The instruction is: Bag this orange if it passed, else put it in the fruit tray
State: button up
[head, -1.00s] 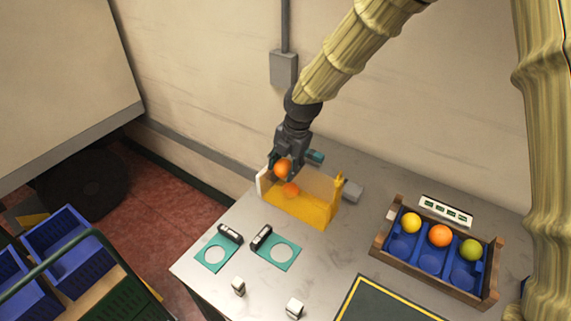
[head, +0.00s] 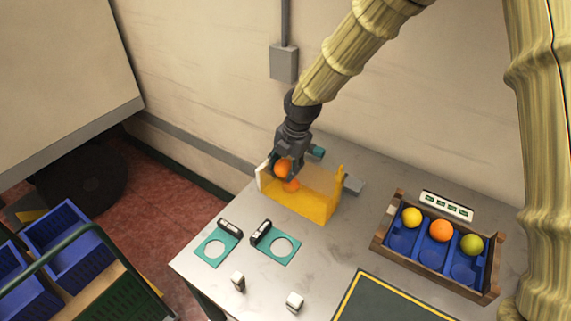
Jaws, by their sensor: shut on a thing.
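My gripper (head: 283,163) is shut on an orange (head: 282,170) and holds it at the top of the yellow see-through bag (head: 312,205), towards its left end. A second orange shape (head: 291,185) shows just below, in or behind the bag's wall; I cannot tell whether it is another orange or a reflection. The fruit tray (head: 378,241) is a wooden crate with blue compartments at the right. In its back row lie a yellow fruit (head: 411,217), an orange (head: 441,231) and a green fruit (head: 472,245).
Two teal pads (head: 215,250) (head: 278,250) with white discs and small dark readouts lie at the front left of the table. A dark yellow-edged mat (head: 385,300) is at the front. Blue bins (head: 65,240) stand on the left.

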jog(key=shift+x, duration=0.8)
jog(key=shift+s+d, duration=0.1)
jog(key=o, duration=1.1)
jog(key=shift+r, duration=0.2)
jog(key=shift+w+a+p+v, duration=0.15)
jog(key=shift+a+p+v, duration=0.1)
jog(key=shift+p+v, duration=0.85)
jog(key=shift+w+a+p+v, duration=0.2)
jog(key=shift+p+v, duration=0.6)
jog(key=shift+v, duration=0.6)
jog(key=shift+w+a+p+v, duration=0.1)
jog(key=shift+a+p+v, duration=0.15)
jog(key=shift+p+v, duration=0.85)
jog(key=shift+d+r, duration=0.1)
jog(key=shift+r, duration=0.15)
